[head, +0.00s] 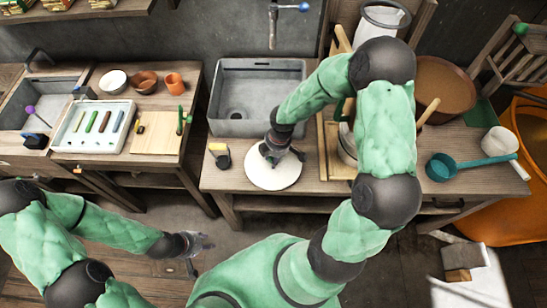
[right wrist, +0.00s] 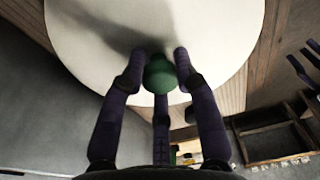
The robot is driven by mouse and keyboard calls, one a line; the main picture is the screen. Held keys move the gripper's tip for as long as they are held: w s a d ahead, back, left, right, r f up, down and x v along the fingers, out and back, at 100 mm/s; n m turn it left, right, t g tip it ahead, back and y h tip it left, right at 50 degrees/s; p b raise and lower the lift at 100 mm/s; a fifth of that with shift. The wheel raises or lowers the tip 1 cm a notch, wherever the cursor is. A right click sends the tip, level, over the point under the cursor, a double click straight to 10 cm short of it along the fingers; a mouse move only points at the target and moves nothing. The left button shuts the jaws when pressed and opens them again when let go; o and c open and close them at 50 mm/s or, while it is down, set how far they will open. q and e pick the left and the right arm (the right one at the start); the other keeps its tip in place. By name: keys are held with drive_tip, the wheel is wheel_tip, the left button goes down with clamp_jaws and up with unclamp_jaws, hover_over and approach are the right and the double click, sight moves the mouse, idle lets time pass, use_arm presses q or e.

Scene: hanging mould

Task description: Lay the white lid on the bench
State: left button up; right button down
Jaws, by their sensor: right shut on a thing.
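The white lid (head: 275,178) is a round disc over the front part of the bench (head: 225,178), in front of the grey sink. My right gripper (head: 278,152) is above it. The right wrist view shows the lid (right wrist: 150,30) large, with my right gripper's fingers (right wrist: 158,68) shut around its green knob (right wrist: 159,75). I cannot tell whether the lid touches the bench or hangs just above it. My left gripper (head: 198,254) is open and empty, low over the floor at the left, away from the bench.
The sink (head: 257,125) lies behind the lid. A black and yellow object (head: 220,154) stands just left of it. A wooden frame (head: 328,150) is at its right, partly hidden by my arm. A teal ladle (head: 445,167) lies further right. A tool tray (head: 70,125) is on the left table.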

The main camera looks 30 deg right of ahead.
drive_tip(key=c, duration=0.9)
unclamp_jaws()
drive_tip(key=shift+f, duration=0.1)
drive_tip(key=shift+r, duration=0.25)
drive_tip(key=r+p, duration=0.1)
drive_tip(key=r, duration=0.3)
drive_tip(key=d+r+p, duration=0.1)
drive_tip(key=r, duration=0.3)
drive_tip(key=r+p, duration=0.2)
drive_tip(key=r, duration=0.1)
drive_tip(key=shift+s+d+r, duration=0.15)
drive_tip(key=shift+s+r, duration=0.2)
drive_tip(key=shift+r, duration=0.05)
